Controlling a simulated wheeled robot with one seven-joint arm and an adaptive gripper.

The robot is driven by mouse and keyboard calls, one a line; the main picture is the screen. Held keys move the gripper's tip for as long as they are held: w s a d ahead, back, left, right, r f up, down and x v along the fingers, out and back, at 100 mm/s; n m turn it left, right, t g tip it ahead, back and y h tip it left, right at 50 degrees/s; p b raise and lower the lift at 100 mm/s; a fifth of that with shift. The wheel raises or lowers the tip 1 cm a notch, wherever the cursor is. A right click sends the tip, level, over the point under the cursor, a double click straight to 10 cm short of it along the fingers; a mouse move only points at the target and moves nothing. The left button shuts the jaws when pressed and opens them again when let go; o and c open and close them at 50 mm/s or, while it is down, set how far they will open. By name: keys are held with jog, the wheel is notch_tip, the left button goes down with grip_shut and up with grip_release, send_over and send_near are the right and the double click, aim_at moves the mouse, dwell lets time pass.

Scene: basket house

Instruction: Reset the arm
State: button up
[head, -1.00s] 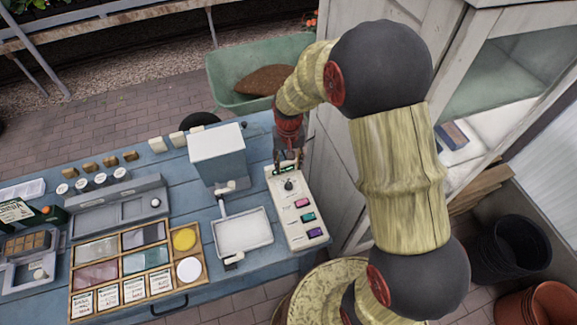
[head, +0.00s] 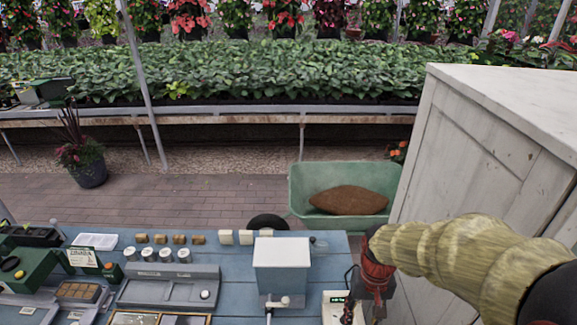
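My arm reaches in from the right edge of the head view, and its red wrist points down over the right end of the blue table (head: 225,262). My gripper (head: 347,312) is small and dark at the bottom of the view, in front of a white control box (head: 334,298) with a small green display. I cannot tell whether its fingers touch the box or are open or shut. The lower part of the box is cut off by the frame.
A white cabinet (head: 490,130) stands close to my arm on the right. A blue-white dispenser box (head: 282,265) stands left of my gripper. Jars, blocks and trays fill the table's left side. A green wheelbarrow (head: 300,205) holding brown material stands behind the table.

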jog(key=s+r+t+b, duration=0.6)
jog(key=s+r, duration=0.5)
jog(key=r, duration=0.2)
jog(key=shift+n, duration=0.3)
jog(key=shift+s, duration=0.1)
